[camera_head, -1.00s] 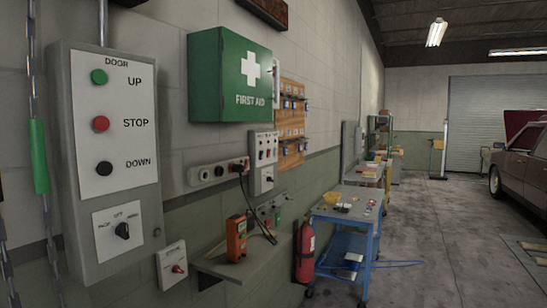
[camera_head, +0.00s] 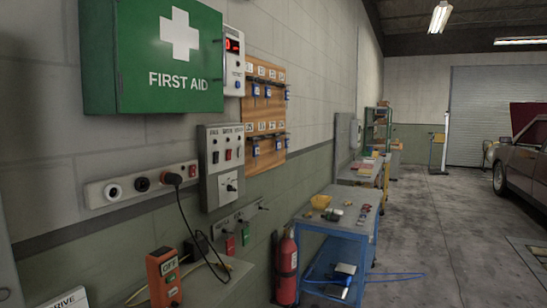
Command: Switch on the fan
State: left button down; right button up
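No fan shows in this view, and I cannot tell which switch belongs to one. A grey switch panel (camera_head: 208,187) is on the left wall under the first aid cabinet. It has a row of small switches with labels too small to read surely, including a red rocker (camera_head: 228,154), and a rotary knob (camera_head: 231,187) below on a white plate. Lower down, a wall strip (camera_head: 238,222) carries a red switch (camera_head: 230,246) and a green one (camera_head: 246,237). An orange box (camera_head: 163,279) marked OFF is at the bottom left. Neither of my grippers is in view.
A socket strip (camera_head: 98,196) with a plugged black cable (camera_head: 186,218) is on the wall. A shelf (camera_head: 213,288) juts out below. A red fire extinguisher (camera_head: 287,268) and a blue workbench (camera_head: 335,233) stand further on. The floor (camera_head: 440,240) between bench and car (camera_head: 522,165) is clear.

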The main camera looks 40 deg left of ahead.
aim_at(217, 153)
jog(key=u, duration=0.4)
jog(key=i, duration=1.05)
jog(key=u, duration=0.6)
